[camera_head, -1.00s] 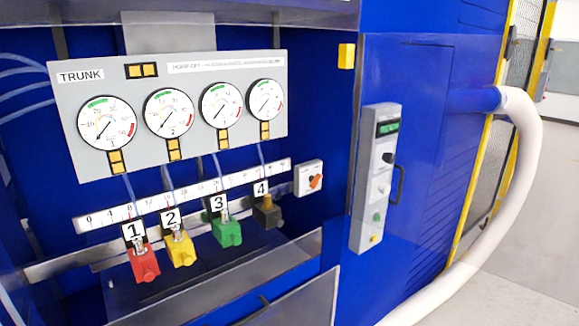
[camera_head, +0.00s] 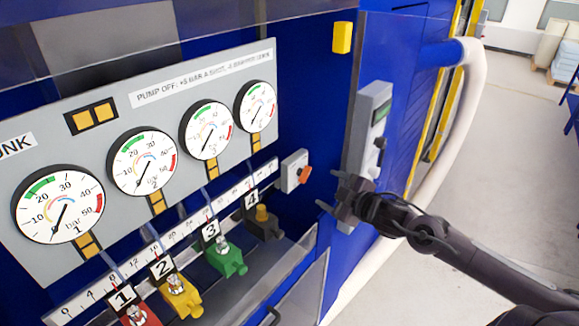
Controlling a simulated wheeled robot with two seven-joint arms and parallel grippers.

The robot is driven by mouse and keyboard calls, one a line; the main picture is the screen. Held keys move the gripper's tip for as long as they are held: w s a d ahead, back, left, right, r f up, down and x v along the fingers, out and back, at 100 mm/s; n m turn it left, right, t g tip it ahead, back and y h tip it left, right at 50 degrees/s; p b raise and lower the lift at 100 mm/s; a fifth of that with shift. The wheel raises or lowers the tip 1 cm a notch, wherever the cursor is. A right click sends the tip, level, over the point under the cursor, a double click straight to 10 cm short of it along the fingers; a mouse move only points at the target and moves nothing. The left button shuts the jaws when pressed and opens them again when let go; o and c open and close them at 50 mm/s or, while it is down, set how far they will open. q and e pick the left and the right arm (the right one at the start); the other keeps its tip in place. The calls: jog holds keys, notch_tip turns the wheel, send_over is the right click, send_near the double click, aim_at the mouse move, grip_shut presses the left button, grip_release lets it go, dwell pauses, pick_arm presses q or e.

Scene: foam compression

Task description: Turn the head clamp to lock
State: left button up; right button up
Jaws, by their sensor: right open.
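A small pale box (camera_head: 294,171) with an orange knob (camera_head: 305,175) is mounted right of the numbered scale. It looks like the head clamp switch, but its label is too small to read. The knob's exact angle is hard to tell. My right gripper (camera_head: 328,192) comes in from the lower right, in front of the tall grey control panel (camera_head: 371,100). Its fingers are apart and empty, pointing left toward the knob, a little right of and below it in the picture. My left gripper is out of view.
A grey gauge board (camera_head: 120,95) with several dials is at left. Red (camera_head: 140,314), yellow (camera_head: 184,296), green (camera_head: 226,258) and dark (camera_head: 262,226) numbered valves sit below. A blue cabinet wall and white hose (camera_head: 470,110) stand at right, with open floor beyond.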

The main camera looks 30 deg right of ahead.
aim_at(305, 174)
jog(key=w+a+p, duration=0.1)
jog(key=w, duration=0.7)
jog(key=shift+a+f+n, duration=0.2)
jog(key=shift+f+n, duration=0.1)
jog(key=shift+f, duration=0.05)
jog(key=shift+c, duration=0.2)
jog(key=c, duration=0.9)
jog(key=shift+c, duration=0.2)
